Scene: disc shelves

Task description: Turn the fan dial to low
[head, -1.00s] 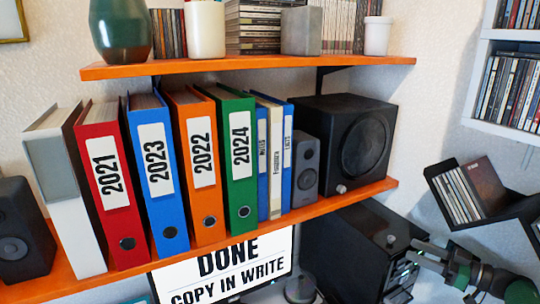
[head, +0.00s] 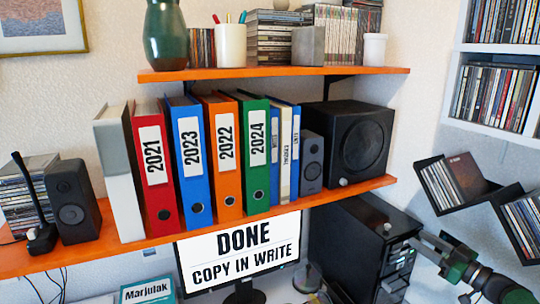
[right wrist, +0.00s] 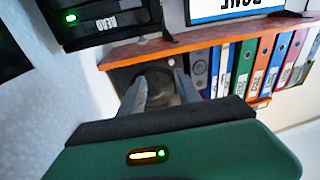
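No dial marked as a fan dial can be read. A small grey knob (head: 387,227) shows on top of the black computer tower (head: 345,245), below the lower shelf. The tower also shows upside down in the right wrist view (right wrist: 105,28), with a round green light (right wrist: 71,18) on its front. My right gripper (head: 418,255) is to the right of the tower. Its two fingers (right wrist: 160,90) stand apart with nothing seen between them, over the black subwoofer in the picture. My left gripper is out of view.
The lower orange shelf (head: 110,242) holds binders, small speakers and the subwoofer (head: 360,145). A monitor (head: 240,255) stands below it. Black angled disc racks (head: 480,208) hang on the right wall. A white disc shelf (head: 490,133) is above them.

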